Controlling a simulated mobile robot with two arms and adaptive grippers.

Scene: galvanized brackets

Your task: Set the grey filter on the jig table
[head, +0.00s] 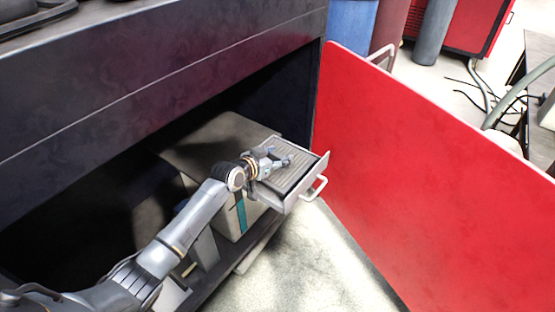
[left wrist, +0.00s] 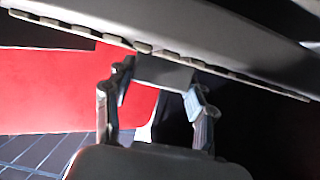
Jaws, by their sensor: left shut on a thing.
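In the head view my left arm reaches into the dark cabinet and its gripper (head: 280,158) is over a pulled-out drawer (head: 276,201). In the left wrist view the gripper (left wrist: 155,88) is shut on a small flat grey piece (left wrist: 167,72) between its fingertips, which I take for the grey filter. My fingers hide most of it in the head view, and its full shape cannot be told. The drawer's ribbed grey inside shows around the gripper. My right gripper is out of view. I cannot pick out the jig table with certainty.
The dark cabinet (head: 170,85) overhangs the drawer and arm. A large red panel (head: 410,160) stands close to the drawer's right side. The drawer handle (head: 318,188) sticks out in front. A pale box with a teal stripe (head: 233,222) is below. Pale floor lies clear between.

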